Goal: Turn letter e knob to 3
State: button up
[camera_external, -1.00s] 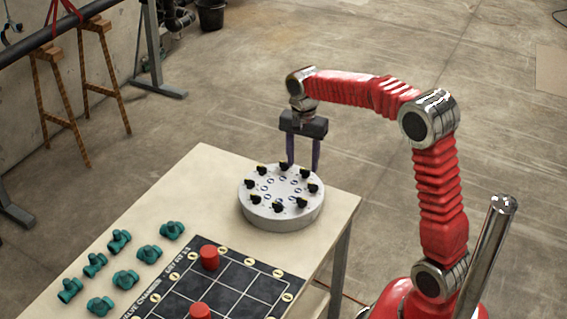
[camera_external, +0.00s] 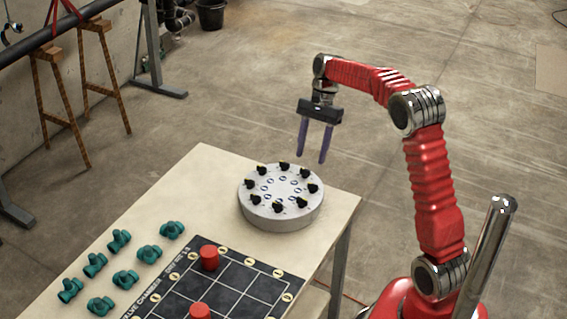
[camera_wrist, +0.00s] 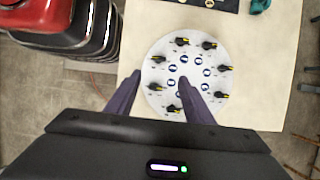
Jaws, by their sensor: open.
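A round light-grey dial box (camera_external: 281,216) stands on the table, with a ring of several black knobs around its top. Blue-and-white letter discs sit inside the ring, too small to read, so I cannot tell which knob is letter e. In the wrist view the dial box (camera_wrist: 152,80) lies ahead of the fingers, and its knobs, such as one black knob (camera_wrist: 209,44), carry yellow marks. My gripper (camera_external: 313,158) has two purple fingers, apart and empty, raised above and behind the dial box in the external view. In the wrist view the fingers (camera_wrist: 155,82) hide part of the dial.
A wooden table (camera_external: 205,165) carries several teal valves (camera_external: 172,230) and a dark grid board (camera_external: 225,285) with red cylinders (camera_external: 209,258) at the front. Sawhorses (camera_external: 60,100) stand at the back left.

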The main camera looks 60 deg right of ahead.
aim_at(302, 198)
jog(key=shift+s+a, duration=0.1)
jog(key=shift+a, duration=0.05)
jog(key=x, duration=1.4)
jog(key=shift+r, duration=0.1)
jog(key=shift+c, duration=0.6)
jog(key=c, duration=0.9)
